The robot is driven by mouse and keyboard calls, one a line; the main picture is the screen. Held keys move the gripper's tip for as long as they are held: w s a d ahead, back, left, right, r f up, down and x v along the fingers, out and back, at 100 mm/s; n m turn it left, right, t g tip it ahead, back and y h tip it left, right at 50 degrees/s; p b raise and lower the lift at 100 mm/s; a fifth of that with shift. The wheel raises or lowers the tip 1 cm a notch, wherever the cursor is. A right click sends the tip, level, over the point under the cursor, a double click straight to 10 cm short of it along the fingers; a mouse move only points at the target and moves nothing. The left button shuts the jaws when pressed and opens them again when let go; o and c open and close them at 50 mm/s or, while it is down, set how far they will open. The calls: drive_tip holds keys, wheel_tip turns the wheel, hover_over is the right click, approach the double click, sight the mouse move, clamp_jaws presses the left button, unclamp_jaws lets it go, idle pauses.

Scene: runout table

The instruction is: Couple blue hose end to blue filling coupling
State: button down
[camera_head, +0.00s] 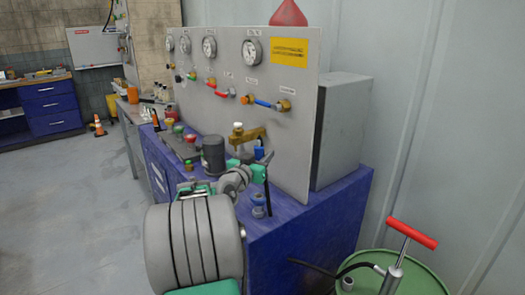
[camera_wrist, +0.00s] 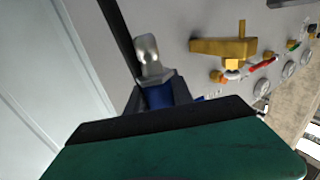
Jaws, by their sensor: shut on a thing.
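The blue hose end (camera_wrist: 158,96) with a silver metal tip is between the dark fingers of my gripper (camera_wrist: 160,104) in the wrist view. In the head view the shut gripper (camera_head: 259,165) is over the bench's near end, with a small blue piece (camera_head: 259,153) showing at its fingers. A blue fitting with a pale middle (camera_head: 258,199) stands below it near the bench edge, apart from it; I cannot tell for certain that it is the filling coupling. A thin black hose runs down beside the gripper. The tip is partly hidden in the head view.
A brass tap (camera_head: 247,134) stands out in front of the grey gauge panel (camera_head: 220,105), close behind the gripper. A dark cylinder (camera_head: 213,155) and coloured fittings stand to the left on the blue bench (camera_head: 310,225). A pump (camera_head: 393,272) on a green drum stands at right.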

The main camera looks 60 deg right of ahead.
drive_tip(key=shift+a+f+b, duration=0.15)
drive_tip(key=shift+b, duration=0.6)
wheel_tip(320, 180, down, 6)
drive_tip(key=b, duration=0.5)
drive_tip(key=shift+r+b, duration=0.2)
drive_tip(key=shift+b, duration=0.1)
drive_tip(key=shift+b, duration=1.2)
idle(0.5)
drive_tip(key=shift+f+b, duration=2.45)
drive_tip(key=shift+b, duration=0.05)
drive_tip(key=c, duration=1)
unclamp_jaws()
drive_tip(key=shift+c, duration=0.2)
drive_tip(key=a, duration=0.8)
drive_tip(key=shift+w, duration=0.15)
